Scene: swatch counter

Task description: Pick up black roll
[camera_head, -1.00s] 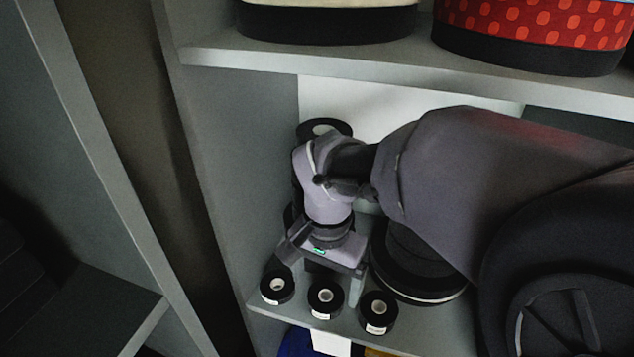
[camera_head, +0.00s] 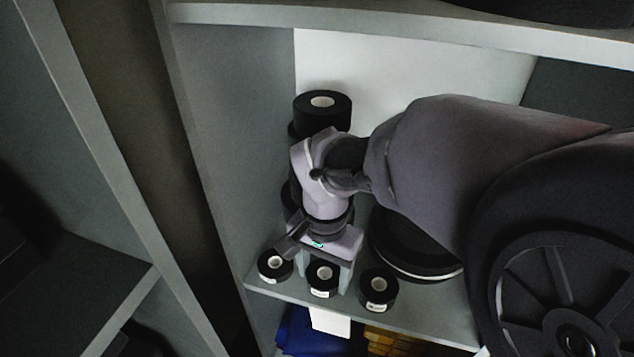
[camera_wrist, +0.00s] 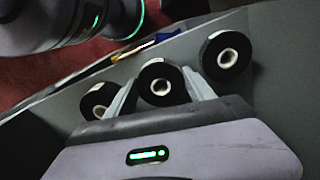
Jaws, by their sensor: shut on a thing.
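Three small black rolls with pale cores stand in a row near the front edge of the shelf: a left roll (camera_head: 275,266), a middle roll (camera_head: 323,281) and a right roll (camera_head: 378,290). My gripper (camera_head: 326,268) comes down from behind and is shut on the middle roll, one finger on each side. The wrist view shows the middle roll (camera_wrist: 160,75) between my two fingers (camera_wrist: 161,91). I cannot tell whether the middle roll is clear of the shelf.
A stack of larger black rolls (camera_head: 323,107) stands behind my wrist by the shelf's left wall. A large round black thing with a pale rim (camera_head: 420,275) lies right of my gripper. Another shelf board (camera_head: 420,30) runs above. Blue and yellow things (camera_head: 295,335) show below.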

